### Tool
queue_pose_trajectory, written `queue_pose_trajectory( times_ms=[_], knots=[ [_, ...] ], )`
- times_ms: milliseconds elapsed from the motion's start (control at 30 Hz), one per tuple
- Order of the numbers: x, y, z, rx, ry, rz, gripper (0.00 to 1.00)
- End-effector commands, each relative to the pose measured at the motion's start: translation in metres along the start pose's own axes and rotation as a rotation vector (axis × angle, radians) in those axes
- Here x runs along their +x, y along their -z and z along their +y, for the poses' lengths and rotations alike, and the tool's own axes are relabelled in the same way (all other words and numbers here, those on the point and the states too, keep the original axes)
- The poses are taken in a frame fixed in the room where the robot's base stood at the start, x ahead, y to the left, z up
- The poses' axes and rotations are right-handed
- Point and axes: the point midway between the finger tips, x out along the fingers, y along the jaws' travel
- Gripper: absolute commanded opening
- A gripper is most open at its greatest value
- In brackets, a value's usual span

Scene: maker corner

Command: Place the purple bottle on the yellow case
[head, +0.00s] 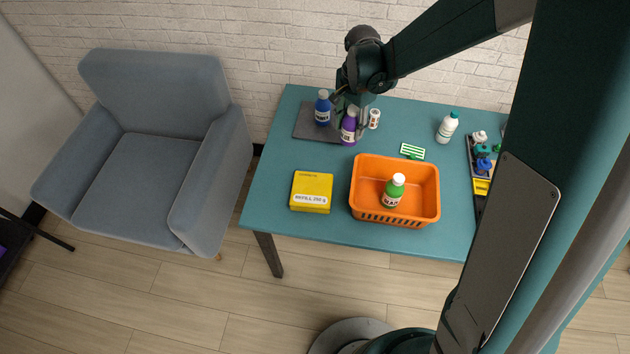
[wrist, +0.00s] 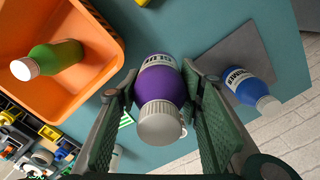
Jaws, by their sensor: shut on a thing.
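The purple bottle (head: 349,128) has a grey cap and a white label. It stands upright at the right edge of a dark mat in the head view. My gripper (head: 352,108) is around its upper part. In the wrist view the purple bottle (wrist: 160,92) lies between the two fingers of my gripper (wrist: 163,108), which are shut on it. Whether its base touches the surface cannot be told.
An orange basket (head: 395,222) holding a green bottle (head: 394,190) stands right of the case. A blue bottle (head: 322,108) stands on the dark mat (head: 305,126). A white bottle (head: 447,128), a small white container (head: 374,118) and a green-striped item (head: 412,151) are nearby.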

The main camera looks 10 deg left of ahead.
Motion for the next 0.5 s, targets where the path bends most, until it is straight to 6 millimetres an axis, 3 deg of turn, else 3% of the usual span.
queue_pose_trajectory(
  times_ms=[500],
  knots=[
    [-0.033, -0.138, 0.020, -0.379, 0.000, 0.002, 0.20]
  ],
)
